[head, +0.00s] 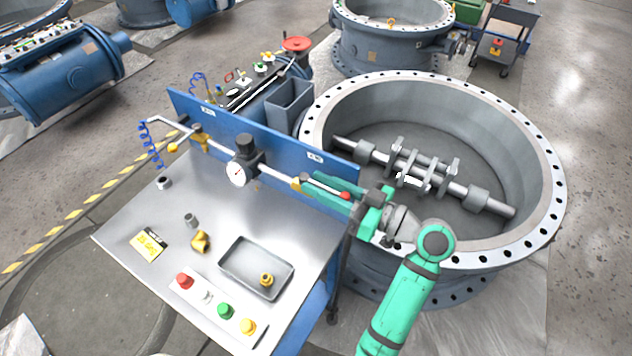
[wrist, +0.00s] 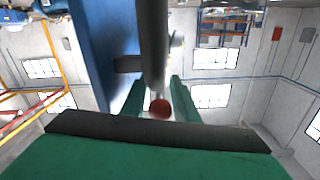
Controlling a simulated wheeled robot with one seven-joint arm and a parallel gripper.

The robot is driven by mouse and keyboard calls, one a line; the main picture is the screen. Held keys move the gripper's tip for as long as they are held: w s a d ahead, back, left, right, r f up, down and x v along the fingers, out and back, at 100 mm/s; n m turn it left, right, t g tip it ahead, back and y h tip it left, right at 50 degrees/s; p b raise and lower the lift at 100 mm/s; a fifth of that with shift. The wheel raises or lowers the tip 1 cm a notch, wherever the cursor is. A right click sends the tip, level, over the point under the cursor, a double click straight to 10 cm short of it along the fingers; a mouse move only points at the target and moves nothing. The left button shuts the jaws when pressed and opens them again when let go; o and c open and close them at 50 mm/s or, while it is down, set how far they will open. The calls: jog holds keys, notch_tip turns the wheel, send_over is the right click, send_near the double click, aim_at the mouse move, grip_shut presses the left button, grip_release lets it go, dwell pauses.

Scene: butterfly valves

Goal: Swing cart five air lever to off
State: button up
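On the steel cart's blue back panel (head: 275,150) runs a pipe with a round gauge (head: 237,174). At its right end, a brass valve (head: 299,183) carries a grey lever with a red ball tip (head: 345,195). My green gripper (head: 318,187) reaches in from the right, fingers along this lever. In the wrist view, the red ball (wrist: 160,108) sits between my two fingers (wrist: 158,95), with gaps at both sides. The gripper looks open around it. At the panel's left end, another brass valve (head: 198,138) has a lever with a yellow ball (head: 173,147). The panel labels are too small to read.
A large flanged valve body (head: 545,215) stands close on the right, behind my arm. The cart top holds a grey tray (head: 240,268), loose fittings, a yellow card (head: 148,245) and a strip of coloured buttons (head: 225,311). A blue coiled hose (head: 150,145) hangs left.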

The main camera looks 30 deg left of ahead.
jog(key=shift+a, duration=0.65)
grip_shut()
